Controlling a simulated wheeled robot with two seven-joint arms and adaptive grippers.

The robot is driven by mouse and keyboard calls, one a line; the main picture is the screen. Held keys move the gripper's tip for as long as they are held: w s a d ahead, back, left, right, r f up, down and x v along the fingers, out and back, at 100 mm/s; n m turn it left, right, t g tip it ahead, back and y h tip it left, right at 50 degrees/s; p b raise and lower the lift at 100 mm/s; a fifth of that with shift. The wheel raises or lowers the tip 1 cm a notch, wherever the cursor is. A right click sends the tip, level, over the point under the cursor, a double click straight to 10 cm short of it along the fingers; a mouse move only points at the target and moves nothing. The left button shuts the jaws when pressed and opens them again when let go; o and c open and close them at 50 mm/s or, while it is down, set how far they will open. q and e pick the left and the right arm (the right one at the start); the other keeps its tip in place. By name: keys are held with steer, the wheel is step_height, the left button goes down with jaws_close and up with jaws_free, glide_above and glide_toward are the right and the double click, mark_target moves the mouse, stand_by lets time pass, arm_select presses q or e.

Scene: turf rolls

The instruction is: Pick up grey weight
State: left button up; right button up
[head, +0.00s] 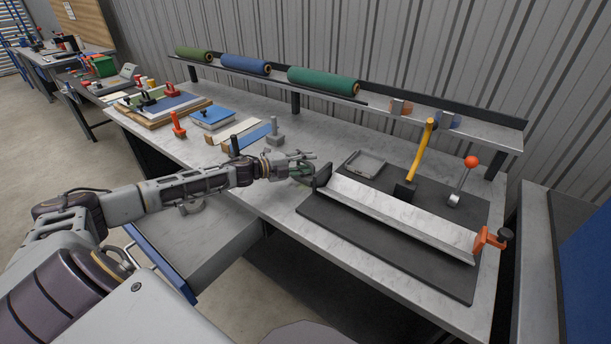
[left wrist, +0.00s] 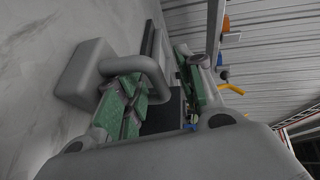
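The grey weight (head: 275,139), a block with a handle on top, stands upright on the workbench. My left gripper (head: 309,169) is just in front of it and to its right, low over the bench. In the left wrist view the grey weight (left wrist: 83,73) is close on the left, and its looped handle overlaps one green-padded finger. The fingers of my left gripper (left wrist: 160,92) are spread apart with nothing seen clamped between them. Whether the handle touches the finger, I cannot tell. My right gripper is not in view.
A dark mat (head: 335,226) with a long metal channel (head: 400,215) lies right of my left gripper. A grey tray (head: 365,163) and a yellow-handled hammer (head: 421,150) are behind it. Turf rolls (head: 323,80) lie on the shelf. A drawer (head: 215,238) stands open below.

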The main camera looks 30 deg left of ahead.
arm_select(q)
steer(key=c, duration=0.4)
jaws_close()
steer(key=shift+r, duration=0.15)
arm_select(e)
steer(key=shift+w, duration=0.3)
arm_select(q)
steer(key=shift+r, duration=0.15)
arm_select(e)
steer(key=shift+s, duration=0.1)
arm_select(q)
steer(key=shift+w+r, duration=0.1)
steer(key=shift+r, duration=0.7)
step_height(320, 180, up, 6)
steer(key=shift+r+p, duration=0.1)
steer(key=shift+p, duration=0.55)
steer(key=shift+r, duration=0.95)
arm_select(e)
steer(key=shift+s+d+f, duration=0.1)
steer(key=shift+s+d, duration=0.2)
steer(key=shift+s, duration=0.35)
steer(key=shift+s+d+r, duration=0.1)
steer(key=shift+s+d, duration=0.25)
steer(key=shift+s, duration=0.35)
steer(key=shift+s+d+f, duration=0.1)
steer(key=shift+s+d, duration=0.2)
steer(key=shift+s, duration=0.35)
